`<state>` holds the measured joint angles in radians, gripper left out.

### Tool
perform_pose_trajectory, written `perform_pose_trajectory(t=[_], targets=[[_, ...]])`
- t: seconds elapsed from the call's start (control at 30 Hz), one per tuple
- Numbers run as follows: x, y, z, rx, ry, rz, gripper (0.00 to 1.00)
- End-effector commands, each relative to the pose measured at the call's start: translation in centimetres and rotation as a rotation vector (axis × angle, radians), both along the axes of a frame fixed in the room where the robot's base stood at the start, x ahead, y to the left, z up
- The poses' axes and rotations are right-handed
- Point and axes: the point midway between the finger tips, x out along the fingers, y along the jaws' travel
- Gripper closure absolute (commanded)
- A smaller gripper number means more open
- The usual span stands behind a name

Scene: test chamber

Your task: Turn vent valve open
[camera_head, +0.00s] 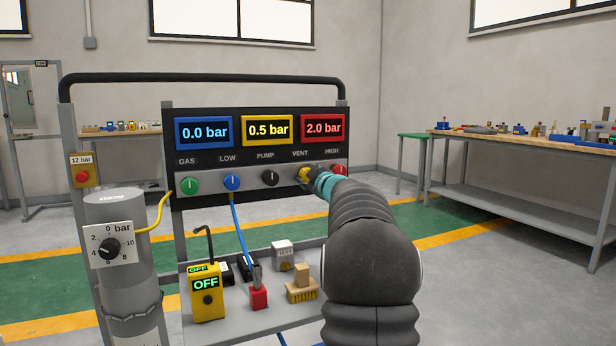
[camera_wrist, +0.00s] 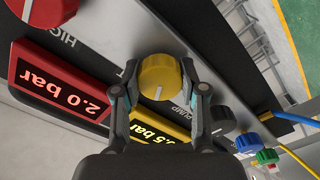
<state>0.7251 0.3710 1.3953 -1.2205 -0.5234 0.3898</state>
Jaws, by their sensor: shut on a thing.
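The vent valve is a yellow knob (camera_head: 304,174) under the VENT label on the panel (camera_head: 215,172). In the wrist view the yellow knob (camera_wrist: 160,74) sits between the two fingers of my gripper (camera_wrist: 163,90), which is shut on it from both sides. A short white mark shows on the knob's face. In the head view my gripper (camera_head: 319,180) reaches the knob from the right and partly hides it. The displays read 0.0 bar in blue (camera_head: 204,133), 0.5 bar in yellow (camera_head: 267,130) and 2.0 bar in red (camera_head: 324,128).
The green gas knob (camera_head: 190,186), blue low knob (camera_head: 232,182) and black pump knob (camera_head: 269,178) lie left of the vent; the red high knob (camera_head: 340,170) is close on its right. A yellow device (camera_head: 206,296) reading OFF stands on the shelf below. A grey cylinder (camera_head: 118,230) stands left.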

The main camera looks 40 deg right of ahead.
Motion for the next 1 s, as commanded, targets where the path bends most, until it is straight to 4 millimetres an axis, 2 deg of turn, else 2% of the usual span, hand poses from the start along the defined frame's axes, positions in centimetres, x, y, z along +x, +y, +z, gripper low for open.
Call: perform_pose_trajectory(t=[0.7,1.0], targets=[[0.02,0.05,-0.11,-0.659,0.157,0.002,0.93],[0.03,0.05,-0.10,-0.882,0.212,0.002,0.93]])
